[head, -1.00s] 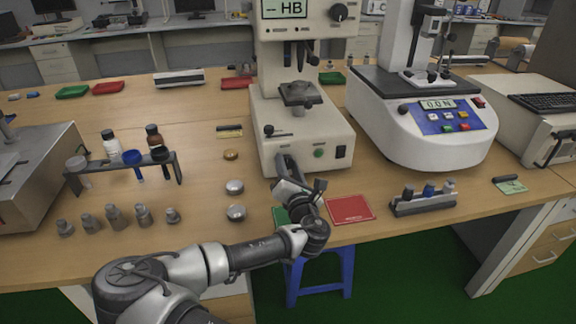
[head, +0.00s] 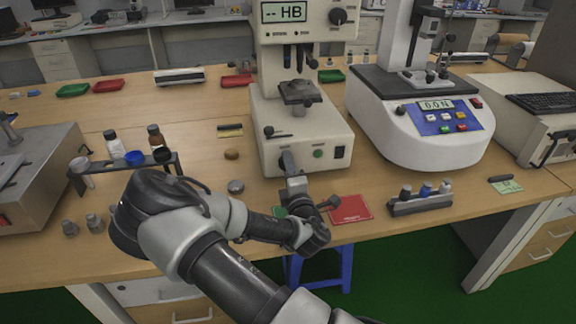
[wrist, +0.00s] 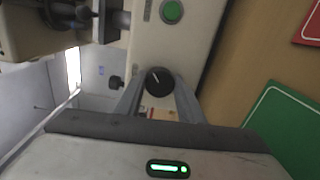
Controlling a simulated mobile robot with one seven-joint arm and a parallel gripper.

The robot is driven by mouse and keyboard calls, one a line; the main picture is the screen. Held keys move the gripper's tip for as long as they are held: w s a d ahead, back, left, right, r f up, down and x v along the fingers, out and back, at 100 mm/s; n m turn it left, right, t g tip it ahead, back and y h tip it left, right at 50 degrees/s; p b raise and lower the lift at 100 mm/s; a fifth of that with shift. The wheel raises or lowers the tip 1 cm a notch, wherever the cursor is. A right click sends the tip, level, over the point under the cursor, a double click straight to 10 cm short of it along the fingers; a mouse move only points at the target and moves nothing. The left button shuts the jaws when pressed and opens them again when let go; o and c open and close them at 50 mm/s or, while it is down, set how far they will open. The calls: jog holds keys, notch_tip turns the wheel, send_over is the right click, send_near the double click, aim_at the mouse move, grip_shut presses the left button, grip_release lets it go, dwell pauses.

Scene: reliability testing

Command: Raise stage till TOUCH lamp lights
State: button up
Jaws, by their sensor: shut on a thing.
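The hardness tester (head: 318,135) is a cream machine whose display (head: 284,12) reads "-- HB". Its small dark stage (head: 299,92) stands below the indenter turret (head: 300,58), with a gap between them. Small dark spots sit under the display; I cannot tell which is the TOUCH lamp, and none looks lit. My gripper (head: 288,160) is at the lower front of the tester. In the wrist view my gripper (wrist: 158,98) has its fingers on either side of a round black knob (wrist: 159,80) with a white mark, shut on it. The arm mostly hides the knob in the head view.
A green button (head: 318,153) and black switch (head: 340,152) sit right of the knob. A red mat (head: 352,208) lies in front, with a sample rack (head: 420,203) to its right. A bottle rack (head: 125,168) and metal weights (head: 94,222) stand left.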

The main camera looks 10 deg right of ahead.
jog(key=m, duration=0.4)
jog(key=shift+m+b, duration=0.3)
jog(key=shift+b, duration=0.05)
jog(key=shift+f+m+b, duration=0.1)
jog(key=shift+m+b, duration=0.7)
jog(key=shift+m, duration=1.4)
jog(key=o, duration=1.1)
jog(key=shift+c, duration=0.2)
jog(key=shift+s, duration=0.1)
jog(key=s+p, duration=0.1)
jog(key=s, duration=0.3)
jog(key=s+p, duration=0.1)
jog(key=s, duration=0.3)
jog(key=s+p, duration=0.2)
jog(key=s, duration=0.2)
jog(key=shift+s+r, duration=0.3)
jog(key=shift+r, duration=0.1)
jog(key=s+p, duration=0.1)
jog(key=s+f+p, duration=0.1)
jog(key=s+p, duration=0.1)
jog(key=shift+s+a, duration=0.1)
jog(key=shift+a, duration=0.05)
jog(key=shift+s+r+p, duration=0.15)
jog(key=shift+s+p, duration=0.3)
jog(key=shift+s, duration=0.3)
